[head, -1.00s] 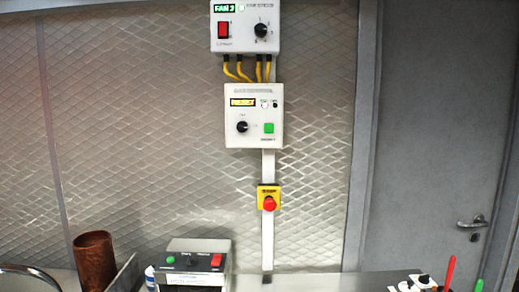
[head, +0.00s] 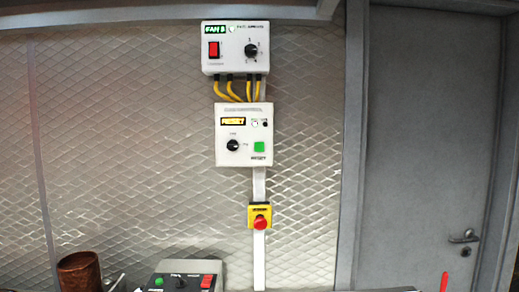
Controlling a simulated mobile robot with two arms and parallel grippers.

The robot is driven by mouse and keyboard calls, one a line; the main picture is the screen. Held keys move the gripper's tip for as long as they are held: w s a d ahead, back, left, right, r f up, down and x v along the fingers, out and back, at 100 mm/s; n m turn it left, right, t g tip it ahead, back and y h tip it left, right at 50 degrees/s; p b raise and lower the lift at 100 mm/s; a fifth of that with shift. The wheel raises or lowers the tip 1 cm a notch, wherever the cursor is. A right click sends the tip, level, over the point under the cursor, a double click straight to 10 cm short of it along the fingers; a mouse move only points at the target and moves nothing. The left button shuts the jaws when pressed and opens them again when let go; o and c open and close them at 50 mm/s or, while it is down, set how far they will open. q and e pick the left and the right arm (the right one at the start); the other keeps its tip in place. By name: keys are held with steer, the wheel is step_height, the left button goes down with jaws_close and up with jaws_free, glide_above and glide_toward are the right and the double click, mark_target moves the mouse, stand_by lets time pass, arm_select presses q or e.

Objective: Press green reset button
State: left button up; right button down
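The box also has a black knob (head: 233,145) and a lit yellow display (head: 232,121). Neither of my grippers shows in the head view.
Above is a white box (head: 235,66) with a red switch, a black knob and a green display, joined by yellow cables. Below is a red emergency button (head: 260,223) on yellow. A grey device (head: 187,268) with another green button and a brown cylinder (head: 79,272) stand at the bottom. A grey door (head: 425,160) is at right.

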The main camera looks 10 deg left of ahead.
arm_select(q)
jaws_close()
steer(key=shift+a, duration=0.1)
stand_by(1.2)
